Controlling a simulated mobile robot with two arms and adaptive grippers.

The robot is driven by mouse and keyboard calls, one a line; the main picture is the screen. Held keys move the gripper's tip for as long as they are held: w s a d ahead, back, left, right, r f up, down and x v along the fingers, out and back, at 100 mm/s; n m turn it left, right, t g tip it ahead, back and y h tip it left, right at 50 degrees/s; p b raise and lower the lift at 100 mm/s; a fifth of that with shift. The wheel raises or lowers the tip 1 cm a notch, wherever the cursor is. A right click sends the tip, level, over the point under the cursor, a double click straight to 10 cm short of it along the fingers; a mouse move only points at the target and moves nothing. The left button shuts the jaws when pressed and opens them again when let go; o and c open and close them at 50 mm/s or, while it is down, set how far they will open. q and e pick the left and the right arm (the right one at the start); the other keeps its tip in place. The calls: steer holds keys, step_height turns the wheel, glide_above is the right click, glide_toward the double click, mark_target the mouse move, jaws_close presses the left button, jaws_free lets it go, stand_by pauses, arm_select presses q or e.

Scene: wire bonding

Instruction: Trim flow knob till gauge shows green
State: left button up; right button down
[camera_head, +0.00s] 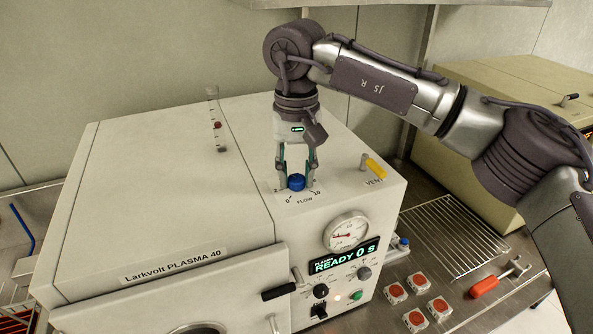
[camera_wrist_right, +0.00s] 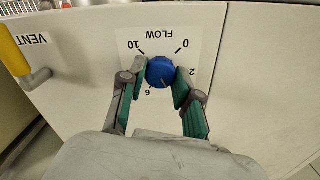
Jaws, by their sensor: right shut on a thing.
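The blue flow knob (camera_head: 296,182) sits on top of the white plasma machine, at a scale marked FLOW. My right gripper (camera_head: 297,178) points down with its fingers shut on the knob's sides. In the right wrist view the knob (camera_wrist_right: 160,72) is between the fingertips of the right gripper (camera_wrist_right: 158,76), with the 0, 2, 6 and 10 marks around it. The round gauge (camera_head: 346,233) on the machine's front has a white dial and a needle pointing left; I see no clear green on it. A clear tube (camera_head: 215,120) with a red float stands behind. My left gripper is out of view.
A yellow VENT handle (camera_head: 373,167) is right of the knob. The display (camera_head: 345,256) reads READY 0 s. A wire rack (camera_head: 452,236), several red-topped pieces (camera_head: 418,283) and a red-handled tool (camera_head: 485,287) lie on the bench at right.

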mark_target(297, 177)
steer(key=shift+w+r+n, duration=0.1)
steer(key=shift+r+n, duration=0.05)
steer(key=shift+n, duration=0.15)
stand_by(0.4)
steer(key=c, duration=1)
jaws_free()
steer(key=shift+o, duration=1)
step_height(297, 177, up, 12)
